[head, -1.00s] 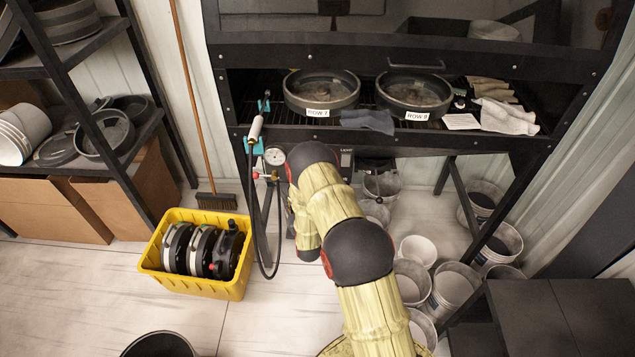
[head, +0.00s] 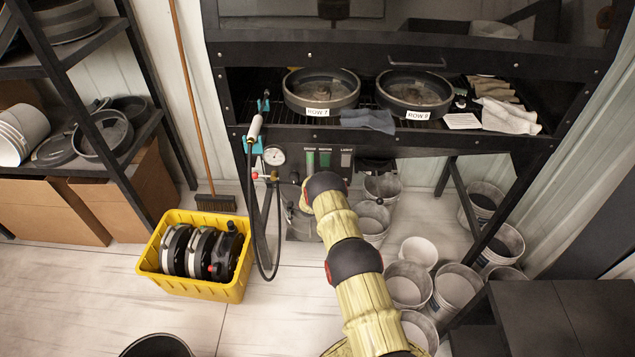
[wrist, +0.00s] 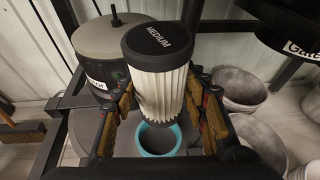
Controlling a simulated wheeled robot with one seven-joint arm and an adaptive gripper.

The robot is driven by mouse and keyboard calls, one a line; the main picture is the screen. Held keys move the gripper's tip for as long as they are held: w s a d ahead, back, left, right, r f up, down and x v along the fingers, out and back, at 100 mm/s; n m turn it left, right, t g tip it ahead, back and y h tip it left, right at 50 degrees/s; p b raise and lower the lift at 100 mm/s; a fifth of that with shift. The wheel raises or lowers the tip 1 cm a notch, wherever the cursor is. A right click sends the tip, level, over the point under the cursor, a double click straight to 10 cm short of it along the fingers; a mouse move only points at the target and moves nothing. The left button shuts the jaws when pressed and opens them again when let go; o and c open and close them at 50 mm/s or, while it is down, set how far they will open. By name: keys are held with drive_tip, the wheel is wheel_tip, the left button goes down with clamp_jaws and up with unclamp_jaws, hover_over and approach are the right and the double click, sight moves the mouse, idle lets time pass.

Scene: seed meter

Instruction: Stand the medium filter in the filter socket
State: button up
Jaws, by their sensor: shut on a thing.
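The medium filter (wrist: 160,85) has a black cap marked MEDIUM and white pleated sides. In the wrist view it is between the padded fingers of my gripper (wrist: 161,92), which is shut on it. It is roughly upright, with its cap leaning slightly left in the picture. The filter socket, a teal-rimmed round opening (wrist: 160,152), shows below the filter's lower end. The filter's bottom covers the back of the rim, and the front of the opening is uncovered. I cannot tell how large the gap is. In the head view my arm hides the filter, and the socket cannot be made out.
A grey-lidded canister (wrist: 108,35) stands close behind left of the filter. Buckets (wrist: 255,135) stand to the right. In the head view, a yellow crate (head: 196,288) holds black-and-white round units. A hose hangs by the gauge (head: 274,156). Open floor lies left of my arm.

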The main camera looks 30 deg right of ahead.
drive_tip(key=shift+a+f+y, duration=0.25)
drive_tip(key=shift+f+y, duration=0.05)
drive_tip(key=shift+f, duration=0.7)
drive_tip(key=shift+f+b, duration=1.75)
drive_tip(key=shift+f, duration=1.45)
drive_tip(key=shift+f, duration=0.55)
drive_tip(key=o, duration=1.4)
drive_tip(key=shift+s+a, duration=0.1)
drive_tip(key=shift+v, duration=5.9)
drive_tip(key=shift+r, duration=0.15)
